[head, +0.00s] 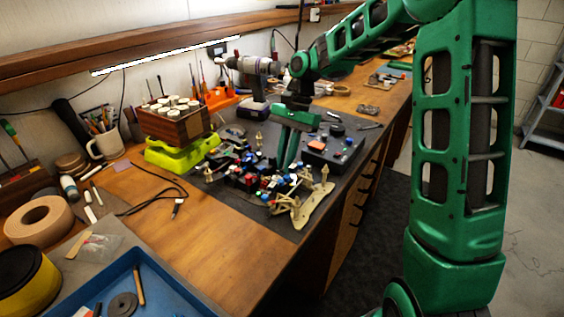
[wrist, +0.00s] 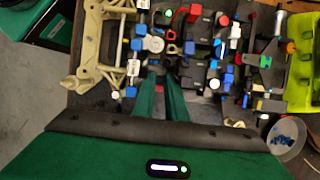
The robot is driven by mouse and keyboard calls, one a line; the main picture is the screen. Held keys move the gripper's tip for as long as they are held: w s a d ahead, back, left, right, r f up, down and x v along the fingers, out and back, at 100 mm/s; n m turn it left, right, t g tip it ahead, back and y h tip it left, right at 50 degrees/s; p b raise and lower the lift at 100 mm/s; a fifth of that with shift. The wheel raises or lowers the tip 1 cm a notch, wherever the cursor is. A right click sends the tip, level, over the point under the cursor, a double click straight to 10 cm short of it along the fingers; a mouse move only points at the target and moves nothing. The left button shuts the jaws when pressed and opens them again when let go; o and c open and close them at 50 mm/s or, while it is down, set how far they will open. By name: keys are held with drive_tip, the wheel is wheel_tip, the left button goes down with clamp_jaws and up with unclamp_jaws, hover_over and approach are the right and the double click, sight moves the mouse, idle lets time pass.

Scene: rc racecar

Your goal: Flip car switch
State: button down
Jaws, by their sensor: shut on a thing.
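The RC car (head: 305,208) lies on a dark mat on the workbench, an open chassis with cream suspension parts at its near end and small red, blue, black and white parts across it. My gripper (head: 285,165) points down over the car with its fingertips low among these parts. In the wrist view the car (wrist: 105,45) fills the upper part of the picture. There the two green fingers of my gripper (wrist: 163,78) reach in close together, shut on a small part of the car. I cannot make out which part is the switch; the fingers hide what lies between them.
A black box with small knobs (head: 333,150) stands right of my gripper. A wooden box of white-topped jars (head: 173,120) sits on a yellow-green base (head: 180,150) to the left. A drill (head: 250,75) stands behind. A blue tray (head: 130,262) lies front left. A black cable crosses the bench.

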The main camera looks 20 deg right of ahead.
drive_tip(key=shift+d, duration=0.15)
drive_tip(key=c, duration=2)
unclamp_jaws()
drive_tip(key=shift+c, duration=0.2)
drive_tip(key=v, duration=1)
drive_tip(key=shift+w+d+r, duration=0.15)
drive_tip(key=shift+w+r, duration=0.05)
drive_tip(key=shift+r, duration=0.05)
drive_tip(key=s+d+f+n+t+h, duration=0.1)
drive_tip(key=s+d, duration=0.3)
drive_tip(key=s, duration=0.7)
drive_tip(key=s+d+f+n+h, duration=0.1)
drive_tip(key=s+d, duration=0.4)
drive_tip(key=s, duration=0.6)
drive_tip(key=s+d+f+n+t+h, duration=0.1)
drive_tip(key=s+d+f, duration=0.4)
drive_tip(key=s, duration=0.7)
drive_tip(key=shift+n+t, duration=0.3)
drive_tip(key=shift+n, duration=0.4)
